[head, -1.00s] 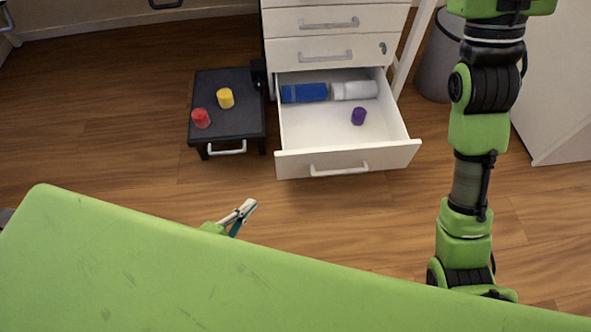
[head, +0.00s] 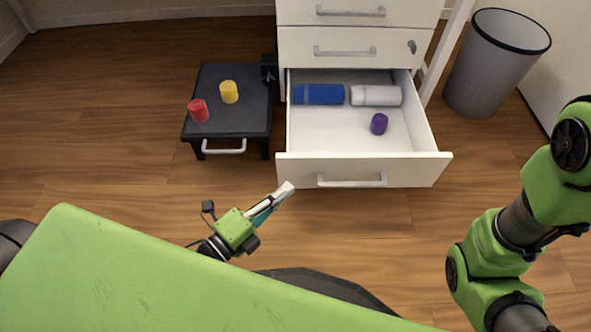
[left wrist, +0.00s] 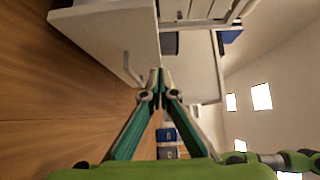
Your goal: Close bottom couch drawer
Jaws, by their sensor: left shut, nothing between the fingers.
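The open bottom drawer (head: 364,171) of a white drawer unit (head: 352,47) is pulled out toward me, with a grey bar handle (head: 351,181) on its front. My left gripper (head: 287,190) is shut and empty, in front of the drawer's lower left corner. In the left wrist view, its fingertips (left wrist: 155,88) are close to white drawer-unit surfaces; I cannot tell if they touch. My right gripper is out of view.
A small black table (head: 235,120) with a red piece (head: 198,110) and a yellow piece (head: 229,92) stands left of the drawer. A grey bin (head: 488,75) stands right of the unit. Wooden floor in front of the drawer is partly clear.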

